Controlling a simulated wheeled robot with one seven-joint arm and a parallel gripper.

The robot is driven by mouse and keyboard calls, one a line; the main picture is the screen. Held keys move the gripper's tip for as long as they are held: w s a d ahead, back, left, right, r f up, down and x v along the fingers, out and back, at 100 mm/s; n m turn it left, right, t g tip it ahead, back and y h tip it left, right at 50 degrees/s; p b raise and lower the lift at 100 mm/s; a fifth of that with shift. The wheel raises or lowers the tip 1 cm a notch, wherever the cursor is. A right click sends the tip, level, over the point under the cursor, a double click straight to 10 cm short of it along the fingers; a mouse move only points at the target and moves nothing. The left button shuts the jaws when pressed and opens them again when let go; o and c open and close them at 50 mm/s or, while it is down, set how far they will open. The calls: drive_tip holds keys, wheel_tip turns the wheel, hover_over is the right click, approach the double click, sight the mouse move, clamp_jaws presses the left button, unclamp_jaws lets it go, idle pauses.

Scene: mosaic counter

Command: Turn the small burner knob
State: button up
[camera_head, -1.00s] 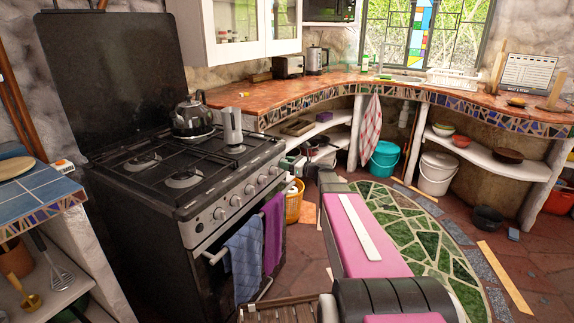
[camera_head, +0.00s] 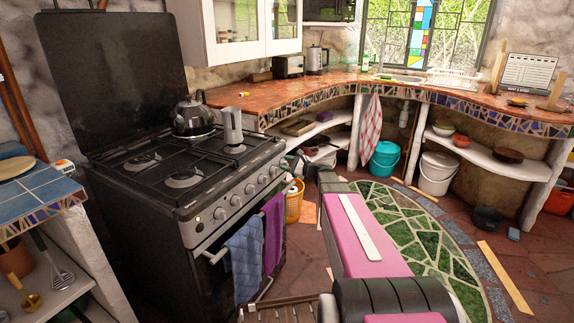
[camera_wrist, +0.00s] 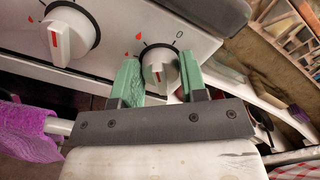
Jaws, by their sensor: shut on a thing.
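In the wrist view, the small burner knob (camera_wrist: 160,68) is white on a dark round base, near the right end of the stove's front panel. Its red pointer line faces down, and a 0 mark is printed above and to its right. My gripper (camera_wrist: 160,78) is shut on this knob, with one green finger on each side. The black stove (camera_head: 190,245) stands at left in the head view, with a row of knobs along its front. My pink arm crosses the lower middle there; its gripper is not clearly seen.
A larger-looking knob (camera_wrist: 70,36) with red flame marks is left of my gripper. A purple towel (camera_head: 272,230) and a blue towel (camera_head: 244,262) hang on the oven rail below the panel. A kettle (camera_head: 192,117) stands on the hob.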

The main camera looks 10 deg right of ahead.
drive_tip(key=n, duration=0.6)
drive_tip(key=shift+s+f+n, duration=0.1)
drive_tip(key=shift+n, duration=0.2)
drive_tip(key=n, duration=0.5)
drive_tip(key=shift+f, duration=0.1)
drive_tip(key=shift+n, duration=0.4)
drive_tip(key=o, duration=0.9)
drive_tip(key=v, duration=1)
drive_tip(key=shift+s+d, duration=0.25)
drive_tip(key=shift+c, duration=0.4)
clamp_jaws()
